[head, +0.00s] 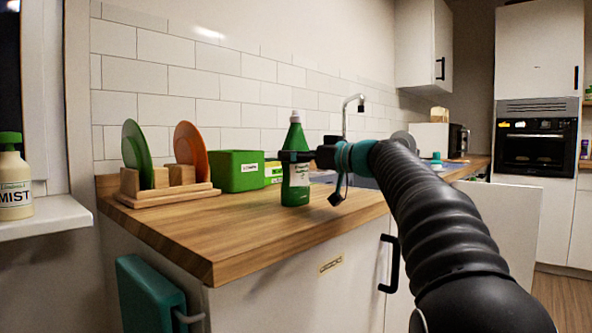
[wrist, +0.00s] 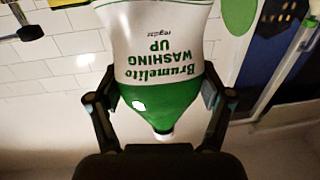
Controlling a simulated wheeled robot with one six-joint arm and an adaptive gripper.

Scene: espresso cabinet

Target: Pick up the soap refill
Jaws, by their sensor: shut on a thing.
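The soap refill is a green bottle (head: 296,180) with a pale cap, standing upright over the wooden counter in the head view. My gripper (head: 298,156) closes around its upper body from the right. I cannot tell whether its base touches the counter. In the wrist view the bottle (wrist: 160,62) fills the middle between the two fingers of my gripper (wrist: 160,92). Its white label reads "Brumelito WASHING UP regular", upside down there, with the narrow capped end toward the camera.
A wooden rack (head: 165,193) holds a green plate (head: 137,150) and an orange plate (head: 190,147) on the left. A green box (head: 238,171) stands behind the bottle by the tiled wall. A tap (head: 346,112) rises behind my arm. The counter front (head: 255,232) is clear.

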